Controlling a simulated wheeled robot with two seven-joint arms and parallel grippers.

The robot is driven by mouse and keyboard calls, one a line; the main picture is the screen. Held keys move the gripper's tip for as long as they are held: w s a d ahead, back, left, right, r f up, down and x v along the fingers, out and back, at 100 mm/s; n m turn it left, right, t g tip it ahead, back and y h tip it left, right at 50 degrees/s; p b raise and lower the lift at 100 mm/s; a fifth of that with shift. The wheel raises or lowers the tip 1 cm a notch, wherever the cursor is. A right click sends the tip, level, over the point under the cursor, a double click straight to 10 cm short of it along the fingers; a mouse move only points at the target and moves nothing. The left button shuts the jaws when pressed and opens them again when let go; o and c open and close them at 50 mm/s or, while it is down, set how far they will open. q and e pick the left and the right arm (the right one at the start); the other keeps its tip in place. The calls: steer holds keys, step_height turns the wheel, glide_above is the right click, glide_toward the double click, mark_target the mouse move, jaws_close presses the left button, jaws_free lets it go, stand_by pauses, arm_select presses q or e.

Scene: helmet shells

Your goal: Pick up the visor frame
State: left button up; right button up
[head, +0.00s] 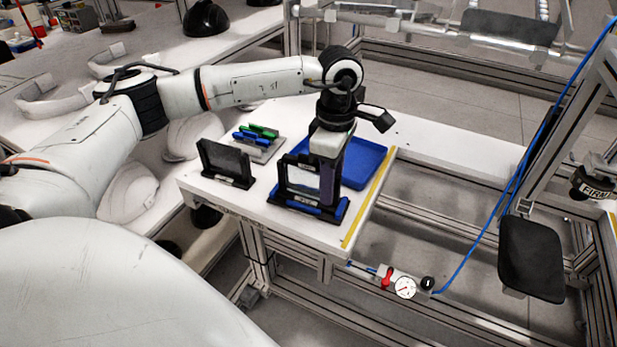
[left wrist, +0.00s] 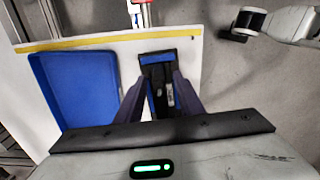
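The visor frame (head: 284,178), a dark upright frame with a pale opening, stands in a blue-based holder (head: 335,213) near the table's right front corner. In the left wrist view, the dark frame (left wrist: 159,88) shows from above over its blue base. My left gripper (head: 325,188) points down over it, partly hiding its right side. In the left wrist view, its two fingers (left wrist: 156,98) are spread with a gap on either side of the dark frame, so it is open. Whether a finger touches the frame cannot be told.
A blue tray (head: 365,165) lies just behind the holder. A second dark upright panel (head: 226,163) stands to the left, with a grey rack (head: 262,152) of green and blue pieces behind it. A yellow strip (head: 368,212) marks the table's right edge. White helmet shells (head: 130,192) lie further left.

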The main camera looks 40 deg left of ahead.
arm_select(q)
jaws_close()
steer(key=shift+r, duration=0.1)
